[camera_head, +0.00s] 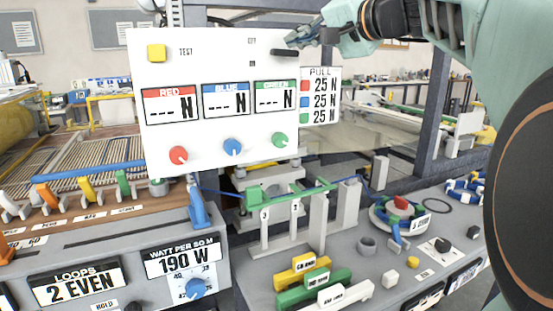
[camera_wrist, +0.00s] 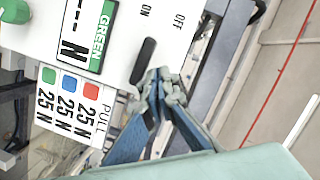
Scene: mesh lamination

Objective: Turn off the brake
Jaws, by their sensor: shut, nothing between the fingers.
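A black switch lever (camera_head: 284,52) sits near the upper right corner of the white panel (camera_head: 215,75). In the head view it lies about level, with two small labels to its left. In the wrist view the lever (camera_wrist: 143,62) is beside printed ON and OFF marks, which both read clearly. I see no legible "brake" label. My gripper (camera_head: 291,40) is shut and empty, at the panel's upper right edge. In the wrist view my gripper's tips (camera_wrist: 160,80) are close to the lever's outer end, on the OFF side. I cannot tell whether they touch it.
The panel also has a yellow TEST button (camera_head: 156,53), three displays and red, blue and green knobs (camera_head: 279,140). A PULL sign (camera_head: 320,96) hangs at its right edge. A grey post (camera_head: 437,95) stands right of the panel. Colored levers and blocks fill the benches below.

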